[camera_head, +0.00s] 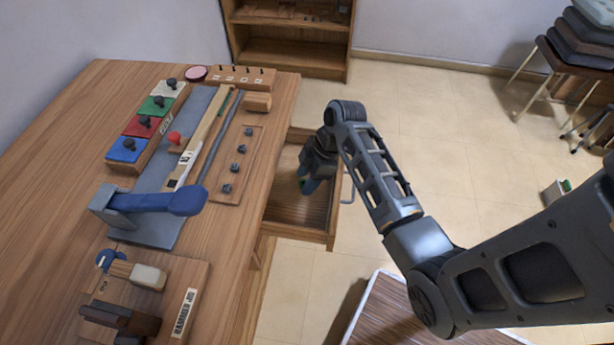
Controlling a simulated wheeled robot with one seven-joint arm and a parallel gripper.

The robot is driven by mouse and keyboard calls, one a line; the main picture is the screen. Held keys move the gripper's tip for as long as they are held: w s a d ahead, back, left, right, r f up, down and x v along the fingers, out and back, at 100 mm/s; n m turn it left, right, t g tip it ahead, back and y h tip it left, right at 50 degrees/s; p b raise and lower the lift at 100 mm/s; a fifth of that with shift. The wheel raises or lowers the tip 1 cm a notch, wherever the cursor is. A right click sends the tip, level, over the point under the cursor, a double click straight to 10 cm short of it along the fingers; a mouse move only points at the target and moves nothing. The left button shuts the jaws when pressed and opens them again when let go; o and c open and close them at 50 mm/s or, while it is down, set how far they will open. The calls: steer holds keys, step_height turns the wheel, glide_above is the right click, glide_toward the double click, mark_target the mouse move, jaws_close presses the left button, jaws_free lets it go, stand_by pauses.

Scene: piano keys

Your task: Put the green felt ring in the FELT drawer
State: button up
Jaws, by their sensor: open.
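The drawer (300,214) on the right side of the workbench is pulled open, with a bare wooden floor and a metal handle. My gripper (308,186) points down inside the drawer's outline, toward its far part. Its jaws are open. A small bit of green (302,181) shows beside the fingers; it may be the green felt ring, mostly hidden by my gripper. I cannot tell whether it touches the fingers or the drawer floor. No FELT label is readable on the drawer from here.
A low striped surface (400,318) stands at the bottom right. Open floor lies right of the drawer.

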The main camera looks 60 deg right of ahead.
steer(key=v, duration=1.2)
steer(key=shift+r, duration=0.1)
